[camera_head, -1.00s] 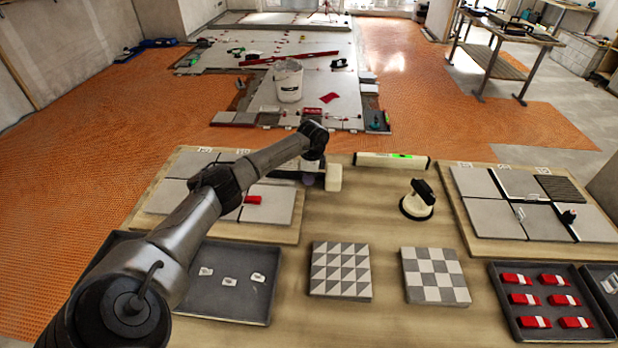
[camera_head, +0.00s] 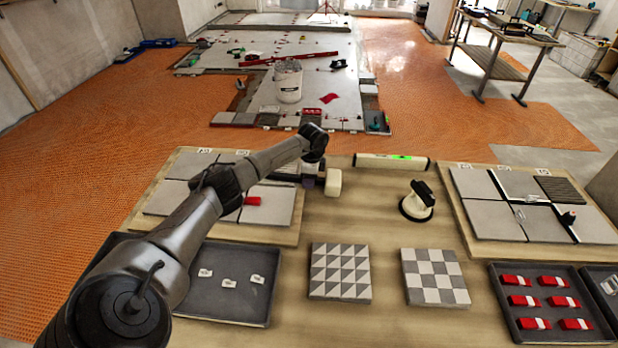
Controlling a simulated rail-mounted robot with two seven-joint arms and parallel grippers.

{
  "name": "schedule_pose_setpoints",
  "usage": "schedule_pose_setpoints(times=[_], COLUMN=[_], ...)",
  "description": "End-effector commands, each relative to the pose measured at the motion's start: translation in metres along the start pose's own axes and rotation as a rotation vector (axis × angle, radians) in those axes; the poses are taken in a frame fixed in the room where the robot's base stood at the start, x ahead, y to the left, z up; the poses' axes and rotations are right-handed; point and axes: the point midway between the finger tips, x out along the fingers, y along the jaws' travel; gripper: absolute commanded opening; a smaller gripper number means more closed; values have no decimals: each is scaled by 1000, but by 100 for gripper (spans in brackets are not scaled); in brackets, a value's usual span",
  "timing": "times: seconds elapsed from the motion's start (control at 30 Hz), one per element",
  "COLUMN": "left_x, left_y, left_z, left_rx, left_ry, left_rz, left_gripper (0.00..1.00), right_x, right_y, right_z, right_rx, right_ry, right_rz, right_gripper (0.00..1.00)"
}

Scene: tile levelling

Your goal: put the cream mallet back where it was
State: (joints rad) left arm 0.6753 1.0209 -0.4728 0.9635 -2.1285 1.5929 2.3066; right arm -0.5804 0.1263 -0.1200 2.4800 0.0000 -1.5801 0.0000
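The cream mallet's pale block-shaped head (camera_head: 333,182) shows just left of the middle of the table, at the right edge of the left tile board. Its handle is mostly hidden behind my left arm. My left gripper (camera_head: 309,176) is beside the head, on its left, pointing down below the dark wrist. Its fingers are small and largely hidden, so I cannot tell whether they are closed on the mallet. My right gripper is not in view.
A cream level (camera_head: 391,161) with a green window lies behind the mallet. A black-handled suction cup (camera_head: 418,203) stands to the right. Two patterned tiles (camera_head: 340,271) (camera_head: 435,276) lie in front. A tray (camera_head: 509,319) holds red clips. Bare table lies between mallet and suction cup.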

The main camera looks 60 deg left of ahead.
Motion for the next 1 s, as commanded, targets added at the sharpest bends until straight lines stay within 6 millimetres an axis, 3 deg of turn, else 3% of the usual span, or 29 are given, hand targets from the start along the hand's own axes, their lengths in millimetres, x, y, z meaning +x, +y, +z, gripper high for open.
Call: schedule_pose_setpoints(times=[0.4, 0.57, 1.0], left_x=[1, -8, -92], left_y=[1, 1, 0], left_z=[0, 0, 1], left_rx=[2, 2, 1], left_ry=[-2, -1, 1], left_rz=[4, 3, -1], left_gripper=[49, 49, 49], right_x=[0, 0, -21], right_y=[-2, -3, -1], right_z=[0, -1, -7], right_rx=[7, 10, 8], right_ry=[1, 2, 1], right_rz=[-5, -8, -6], right_gripper=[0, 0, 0])
